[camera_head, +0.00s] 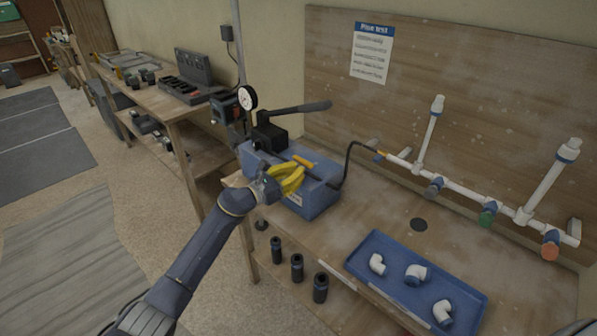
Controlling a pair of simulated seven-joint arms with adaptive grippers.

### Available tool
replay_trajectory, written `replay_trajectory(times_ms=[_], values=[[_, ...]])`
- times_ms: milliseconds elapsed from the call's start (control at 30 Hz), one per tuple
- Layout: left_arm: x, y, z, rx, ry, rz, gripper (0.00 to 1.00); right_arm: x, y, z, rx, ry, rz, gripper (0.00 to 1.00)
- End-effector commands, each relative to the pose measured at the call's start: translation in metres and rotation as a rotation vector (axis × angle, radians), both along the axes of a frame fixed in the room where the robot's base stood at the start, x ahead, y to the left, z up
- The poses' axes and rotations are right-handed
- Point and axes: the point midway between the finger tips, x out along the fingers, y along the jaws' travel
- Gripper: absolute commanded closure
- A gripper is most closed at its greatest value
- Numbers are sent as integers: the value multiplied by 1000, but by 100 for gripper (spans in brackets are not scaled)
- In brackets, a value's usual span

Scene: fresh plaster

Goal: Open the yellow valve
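The pump is a blue box (318,197) on the workbench, with a black lever (300,111) and a round gauge (247,97). A small orange-yellow handle (304,162), apparently the yellow valve, sits on top of the box near the black hose. My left gripper (298,178) has yellow fingers and is right in front of the handle, over the box's near side. The fingers overlap the box in the picture, so I cannot tell whether they touch the handle or how far apart they are. My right gripper is not in view.
A black hose (348,165) runs from the box to a white pipe (463,196) with coloured caps along the back board. A blue tray (399,291) holds white elbows at the front right. Black cylinders (297,267) stand below the bench's front edge.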

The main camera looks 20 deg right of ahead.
Motion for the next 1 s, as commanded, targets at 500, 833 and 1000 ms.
replay_trajectory(times_ms=[500,833,1000], values=[[2,-6,0,0,0,-1,100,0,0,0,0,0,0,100],[6,-20,0,0,0,-2,100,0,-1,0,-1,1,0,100],[5,-21,1,-1,0,-3,100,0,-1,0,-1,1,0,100]])
